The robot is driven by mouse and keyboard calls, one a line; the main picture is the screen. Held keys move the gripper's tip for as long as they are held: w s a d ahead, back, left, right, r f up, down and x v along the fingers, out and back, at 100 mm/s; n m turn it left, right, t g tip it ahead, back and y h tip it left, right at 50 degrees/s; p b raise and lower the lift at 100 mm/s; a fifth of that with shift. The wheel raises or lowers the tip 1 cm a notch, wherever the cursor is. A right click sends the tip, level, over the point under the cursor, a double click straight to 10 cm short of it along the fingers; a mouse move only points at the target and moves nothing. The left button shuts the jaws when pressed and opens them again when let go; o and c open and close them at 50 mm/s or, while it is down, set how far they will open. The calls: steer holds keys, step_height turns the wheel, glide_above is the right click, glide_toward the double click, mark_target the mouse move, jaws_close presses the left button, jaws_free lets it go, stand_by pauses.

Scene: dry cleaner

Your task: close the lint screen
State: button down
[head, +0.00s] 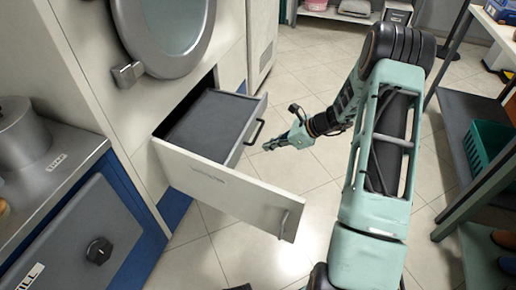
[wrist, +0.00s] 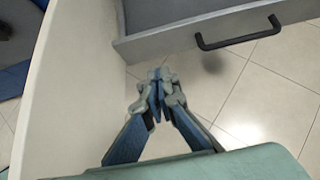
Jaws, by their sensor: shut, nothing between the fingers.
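A grey drawer-like lint screen (head: 208,122) sticks out of an opening low in the white machine, with a black bar handle on its front. A white hinged panel (head: 225,190) with a grey handle stands swung open in front of it. My gripper (head: 267,147) is shut and empty, just right of the drawer front and behind the panel, touching neither as far as I can see. In the wrist view my gripper (wrist: 158,82) is over the floor tiles, with the panel (wrist: 75,90) at left and the drawer's front and black handle (wrist: 238,36) ahead.
The machine's round door (head: 175,35) is above the opening. A metal counter (head: 50,170) stands at the left. A dark shelf rack with a green basket (head: 487,143) stands at the right. Tiled floor (head: 320,185) is free between them.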

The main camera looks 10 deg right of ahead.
mark_target(235, 152)
steer(key=shift+w+a+r+b+x, duration=0.15)
steer(key=shift+a+r+b+x, duration=0.25)
steer(key=shift+x, duration=1.6)
steer(key=shift+w+a+r+b+x, duration=0.25)
steer(key=shift+b+x, duration=0.35)
steer(key=shift+x, duration=1.4)
steer(key=shift+w+a+r+b+x, duration=0.15)
steer(key=shift+r+b+x, duration=0.3)
steer(key=shift+x, duration=1.6)
steer(key=shift+s, duration=0.1)
steer(key=shift+a, duration=0.1)
